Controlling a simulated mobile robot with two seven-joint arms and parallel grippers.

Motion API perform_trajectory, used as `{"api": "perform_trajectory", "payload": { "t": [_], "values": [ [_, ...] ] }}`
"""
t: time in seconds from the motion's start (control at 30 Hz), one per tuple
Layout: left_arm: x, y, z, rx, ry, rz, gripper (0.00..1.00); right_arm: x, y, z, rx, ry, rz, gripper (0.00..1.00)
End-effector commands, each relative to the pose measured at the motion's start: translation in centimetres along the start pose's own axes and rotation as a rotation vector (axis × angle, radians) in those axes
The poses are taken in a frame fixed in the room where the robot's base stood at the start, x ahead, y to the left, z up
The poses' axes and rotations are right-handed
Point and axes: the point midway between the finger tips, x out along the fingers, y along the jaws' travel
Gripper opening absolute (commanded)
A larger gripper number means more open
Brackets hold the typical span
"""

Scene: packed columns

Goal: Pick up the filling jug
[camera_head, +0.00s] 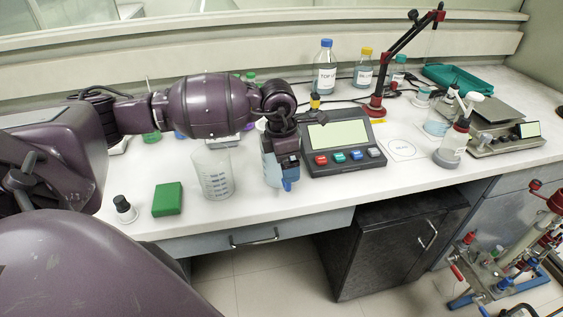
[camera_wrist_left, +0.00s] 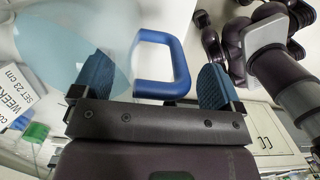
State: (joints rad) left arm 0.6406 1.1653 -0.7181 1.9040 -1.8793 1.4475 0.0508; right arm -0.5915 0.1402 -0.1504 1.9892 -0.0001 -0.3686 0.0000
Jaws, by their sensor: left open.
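The filling jug (camera_head: 268,168) is a clear vessel with pale blue contents and a blue handle, standing near the front of the bench. My left gripper (camera_head: 287,165) is at its handle side and partly hides it. In the left wrist view the blue C-shaped handle (camera_wrist_left: 181,62) lies between the two blue fingers of my left gripper (camera_wrist_left: 156,80). The fingers are open, with a visible gap on each side of the handle. The jug's pale body shows at upper left there. My right gripper is not in view.
A clear graduated beaker (camera_head: 213,174) stands left of the jug, with a green block (camera_head: 167,199) and a dark-capped bottle (camera_head: 125,209) farther left. A control box (camera_head: 341,145) with coloured buttons sits close on the right. The bench's front edge (camera_head: 230,223) is near.

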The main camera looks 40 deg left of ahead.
Motion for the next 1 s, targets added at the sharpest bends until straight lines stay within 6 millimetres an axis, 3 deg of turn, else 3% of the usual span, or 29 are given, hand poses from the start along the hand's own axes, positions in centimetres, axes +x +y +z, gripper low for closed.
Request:
{"api": "perform_trajectory", "payload": {
  "t": [0.07,0.63,1.0],
  "values": [
    [-0.02,0.0,0.0,0.0,0.0,0.0,0.87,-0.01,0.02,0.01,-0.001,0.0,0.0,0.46],
    [-0.05,-0.02,-0.01,0.0,0.0,0.0,0.0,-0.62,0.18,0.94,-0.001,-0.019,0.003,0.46],
    [-0.88,0.07,0.18,0.001,-0.003,0.003,0.0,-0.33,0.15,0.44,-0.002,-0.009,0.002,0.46]
  ]
}}
